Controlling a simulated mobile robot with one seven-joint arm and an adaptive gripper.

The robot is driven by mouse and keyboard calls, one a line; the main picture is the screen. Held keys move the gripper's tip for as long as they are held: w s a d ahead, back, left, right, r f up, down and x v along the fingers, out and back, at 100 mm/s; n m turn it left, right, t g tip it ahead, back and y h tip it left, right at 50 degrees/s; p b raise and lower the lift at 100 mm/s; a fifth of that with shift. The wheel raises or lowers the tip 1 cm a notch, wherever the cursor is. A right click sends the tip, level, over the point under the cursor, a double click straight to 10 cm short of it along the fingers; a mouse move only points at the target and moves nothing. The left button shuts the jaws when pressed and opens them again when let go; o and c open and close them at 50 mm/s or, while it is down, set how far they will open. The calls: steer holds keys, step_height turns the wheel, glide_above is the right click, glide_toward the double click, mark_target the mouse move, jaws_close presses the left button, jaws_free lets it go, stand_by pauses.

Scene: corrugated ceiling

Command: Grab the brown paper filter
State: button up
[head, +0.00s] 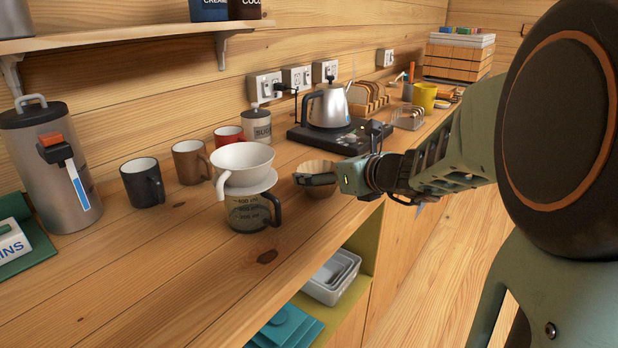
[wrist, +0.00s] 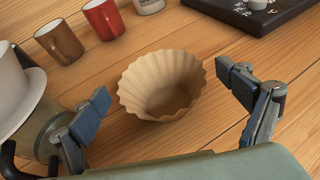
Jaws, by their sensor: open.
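The brown paper filter (wrist: 160,84) is a fluted, open-topped cup standing upright on the wooden counter. In the wrist view it sits between and a little beyond my two open fingers, with clear space on both sides. In the head view the filter (head: 318,172) is partly hidden behind my gripper (head: 318,180). My gripper (wrist: 168,104) is open and empty, its blue-padded fingertips apart and not visibly touching the filter.
A white dripper (head: 243,160) on a glass jug (head: 250,208) stands just left of the filter. Several mugs (head: 142,182) stand behind. A kettle (head: 328,106) sits on a black scale-like base (head: 318,140). The counter's front edge is close to my gripper.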

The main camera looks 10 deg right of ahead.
steer(key=shift+s, duration=0.15)
steer(key=c, duration=0.9)
steer(key=shift+c, duration=0.2)
